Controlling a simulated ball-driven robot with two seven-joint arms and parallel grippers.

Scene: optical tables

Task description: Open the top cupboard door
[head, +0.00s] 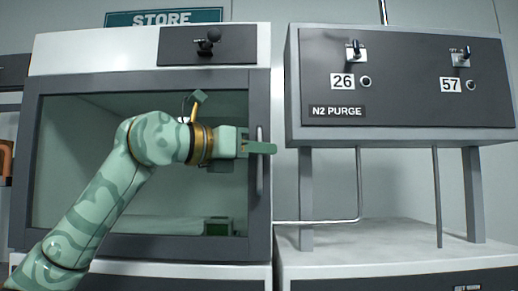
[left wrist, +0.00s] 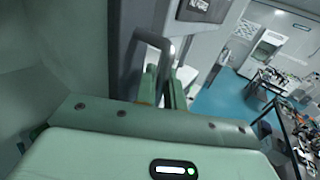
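The top cupboard (head: 150,62) has a dark-framed glass door (head: 110,100) that looks closed in the head view. An upright grey bar handle (head: 260,180) is on the door's right side. My left gripper (head: 262,148) is at the middle of the handle, with a green finger crossing in front of it. In the left wrist view, the fingers (left wrist: 164,90) stand close together on either side of the handle (left wrist: 152,40) and look shut on it. Their contact faces are hidden. My right gripper is not in view.
A grey N2 PURGE panel (head: 400,85) with knobs stands on legs to the right, above a white worktop (head: 390,245). A thin pipe (head: 320,220) runs between the two units. Blue floor (left wrist: 225,95) and cluttered benches show in the left wrist view.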

